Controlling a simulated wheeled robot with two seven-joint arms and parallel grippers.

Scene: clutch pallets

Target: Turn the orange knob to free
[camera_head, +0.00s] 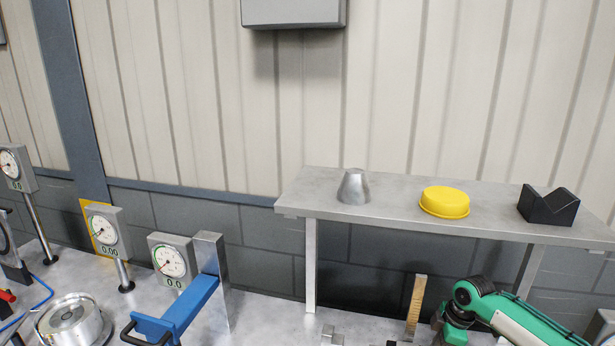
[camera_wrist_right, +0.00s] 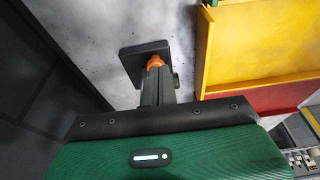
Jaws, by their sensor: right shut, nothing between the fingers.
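The orange knob (camera_wrist_right: 155,62) shows in the right wrist view, just beyond my fingertips, in front of a dark square plate (camera_wrist_right: 135,55). Only part of the knob is visible, and its setting and any markings cannot be read. My right gripper (camera_wrist_right: 158,78) is shut and empty, its dark fingers pointing at the knob. Whether they touch it cannot be told. In the head view my green and white right arm is at the lower right, with its gripper out of frame. No orange knob shows in the head view. My left gripper is in neither view.
A grey shelf (camera_head: 325,184) holds a metal cone (camera_head: 353,187), a yellow round lid (camera_head: 445,202) and a black V-block (camera_head: 548,206). Dial gauges (camera_head: 172,262) and a blue bar (camera_head: 184,310) stand at left. A yellow panel (camera_wrist_right: 250,45) and red panel (camera_wrist_right: 275,97) lie right of my right gripper.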

